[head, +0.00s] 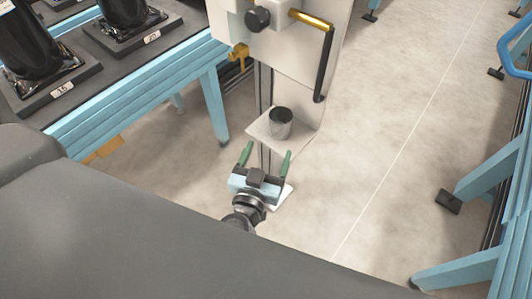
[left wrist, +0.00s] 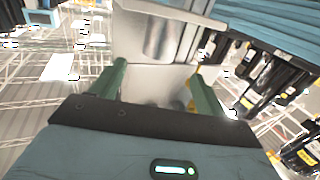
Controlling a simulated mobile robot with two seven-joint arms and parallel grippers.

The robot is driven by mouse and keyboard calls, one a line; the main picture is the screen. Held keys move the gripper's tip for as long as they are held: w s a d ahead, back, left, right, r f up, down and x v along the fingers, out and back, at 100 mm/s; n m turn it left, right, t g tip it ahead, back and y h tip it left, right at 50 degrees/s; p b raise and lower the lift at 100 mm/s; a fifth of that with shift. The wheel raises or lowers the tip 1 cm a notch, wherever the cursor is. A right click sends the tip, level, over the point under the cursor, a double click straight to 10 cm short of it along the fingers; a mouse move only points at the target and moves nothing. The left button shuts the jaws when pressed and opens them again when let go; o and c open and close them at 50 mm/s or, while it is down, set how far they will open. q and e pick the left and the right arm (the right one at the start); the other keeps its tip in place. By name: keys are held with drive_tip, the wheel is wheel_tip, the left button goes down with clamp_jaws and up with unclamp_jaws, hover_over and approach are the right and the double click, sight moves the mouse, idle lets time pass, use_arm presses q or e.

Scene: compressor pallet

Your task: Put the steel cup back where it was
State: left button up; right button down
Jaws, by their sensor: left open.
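The steel cup (head: 280,122) is a small grey metal cup, standing upright on a small pale shelf (head: 258,127) at the lower front of a pale upright unit. My left gripper (head: 268,148), with two green fingers, is open and empty. In the head view it is just below the shelf and cup, fingers pointing toward them and apart from the cup. In the left wrist view the open fingers (left wrist: 160,72) frame a pale surface. A blurred grey rounded shape shows beyond them; I cannot tell if it is the cup. My right gripper is not in view.
The pale unit (head: 298,60) carries a yellow-and-black handle (head: 325,55). A blue-framed bench (head: 140,78) with black cylinders on numbered dark plates stands at the left. Blue frame legs (head: 485,185) stand at the right. The grey floor (head: 385,130) between is clear.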

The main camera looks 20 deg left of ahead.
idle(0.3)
use_arm(q)
drive_tip(key=s+a+f+g+h, duration=0.1)
drive_tip(key=s+a+f+g, duration=0.1)
drive_tip(key=s+f, duration=0.5)
drive_tip(key=s+a+f+m+g+h, duration=0.1)
drive_tip(key=s+f+g, duration=0.4)
drive_tip(key=s, duration=0.9)
drive_tip(key=s+a+f+m+g, duration=0.1)
drive_tip(key=s+a+f+g, duration=0.2)
drive_tip(key=s+f, duration=0.6)
drive_tip(key=shift+s+a+g+h, duration=0.2)
drive_tip(key=shift+s+g+h, duration=0.25)
drive_tip(key=shift+s, duration=0.5)
drive_tip(key=shift+f, duration=0.1)
